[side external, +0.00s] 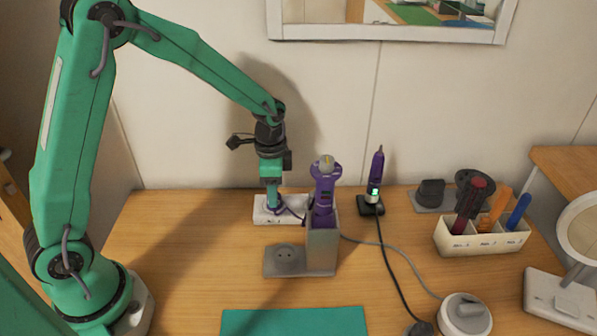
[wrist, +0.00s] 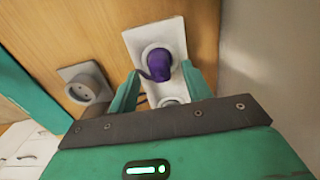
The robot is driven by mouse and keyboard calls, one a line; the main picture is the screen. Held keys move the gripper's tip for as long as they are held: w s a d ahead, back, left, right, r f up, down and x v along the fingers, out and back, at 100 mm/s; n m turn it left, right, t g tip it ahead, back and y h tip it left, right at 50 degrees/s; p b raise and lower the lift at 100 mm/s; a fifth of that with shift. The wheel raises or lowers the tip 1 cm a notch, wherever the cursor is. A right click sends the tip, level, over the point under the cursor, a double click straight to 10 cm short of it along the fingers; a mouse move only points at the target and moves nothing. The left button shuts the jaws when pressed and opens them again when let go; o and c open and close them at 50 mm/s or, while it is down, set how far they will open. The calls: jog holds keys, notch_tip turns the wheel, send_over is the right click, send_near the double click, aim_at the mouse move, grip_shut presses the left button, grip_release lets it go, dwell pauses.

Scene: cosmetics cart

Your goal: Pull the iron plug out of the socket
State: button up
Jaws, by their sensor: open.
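The purple plug (wrist: 159,64) sits in one outlet of a white socket strip (wrist: 138,38). The strip also shows in the side view (side external: 262,215), by the wall at the back of the table. My gripper (wrist: 160,72) is open and points down at the strip, with one green finger on each side of the plug. I cannot tell whether the fingers touch the plug. In the side view my gripper (side external: 273,198) is low over the strip and largely hides the plug. The purple iron (side external: 323,190) stands upright in a grey holder (side external: 323,250), just right of my gripper.
A purple device (side external: 376,175) stands on a black base to the right, with cables trailing forward. A white organizer (side external: 480,240) is farther right. A teal mat (side external: 293,322) lies in front. The table's left part is clear.

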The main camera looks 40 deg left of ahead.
jog(key=shift+f, duration=0.6)
grip_shut()
